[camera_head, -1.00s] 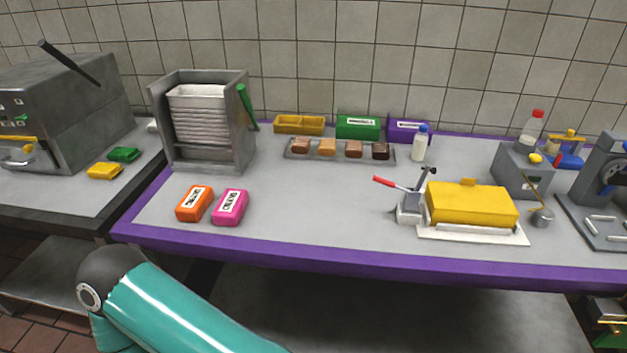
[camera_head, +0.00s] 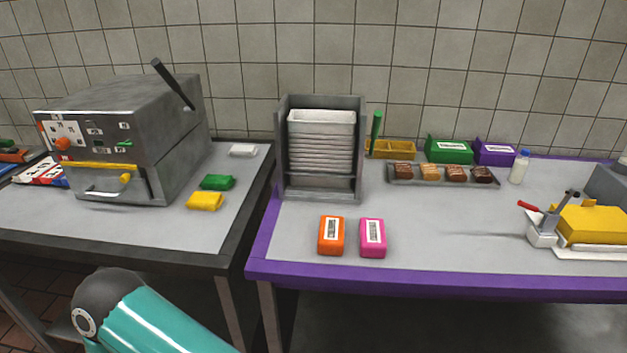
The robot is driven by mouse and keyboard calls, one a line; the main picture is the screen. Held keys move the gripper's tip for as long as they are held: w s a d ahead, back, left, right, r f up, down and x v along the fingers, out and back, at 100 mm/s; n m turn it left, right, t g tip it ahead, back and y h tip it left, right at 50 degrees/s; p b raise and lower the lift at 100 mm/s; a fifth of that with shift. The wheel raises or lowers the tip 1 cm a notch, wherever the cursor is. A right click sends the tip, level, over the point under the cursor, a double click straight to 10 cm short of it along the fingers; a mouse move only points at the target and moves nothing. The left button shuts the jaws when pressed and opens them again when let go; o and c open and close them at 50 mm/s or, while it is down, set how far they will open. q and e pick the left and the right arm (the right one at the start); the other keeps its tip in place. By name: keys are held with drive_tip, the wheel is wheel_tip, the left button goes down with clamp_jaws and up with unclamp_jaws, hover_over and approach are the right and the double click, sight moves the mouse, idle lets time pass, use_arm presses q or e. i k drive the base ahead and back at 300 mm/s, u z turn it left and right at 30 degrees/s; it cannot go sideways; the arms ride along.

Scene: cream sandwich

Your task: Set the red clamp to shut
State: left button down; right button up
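The red clamp is a grey metal toggle clamp with a red-tipped handle (camera_head: 528,205) at the right of the purple-edged table. Its grey body (camera_head: 545,232) stands at the left end of a yellow block-shaped cover (camera_head: 592,224) on a white base. The handle points to the left and slightly up. A dark upright piece rises beside it. I cannot tell for sure whether the clamp is open or shut. Neither gripper shows. A teal arm link of mine with a dark joint is at the bottom left, far from the clamp.
An orange pack (camera_head: 331,235) and a pink pack (camera_head: 373,238) lie near the front edge of the purple-edged table (camera_head: 430,277). A grey rack (camera_head: 320,190) of white trays stands behind. A grey machine (camera_head: 140,135) is on the left table. The table between the packs and clamp is clear.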

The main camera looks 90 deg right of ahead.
sight(520, 202)
drive_tip(key=u, duration=0.15)
drive_tip(key=i, duration=0.95)
drive_tip(key=z, duration=0.6)
drive_tip(key=i, duration=0.15)
drive_tip(key=z, duration=2.5)
drive_tip(key=i, duration=0.3)
drive_tip(key=z, duration=1.9)
drive_tip(key=k, duration=0.6)
drive_tip(key=z, duration=0.45)
drive_tip(key=i, duration=1.6)
drive_tip(key=u, duration=0.55)
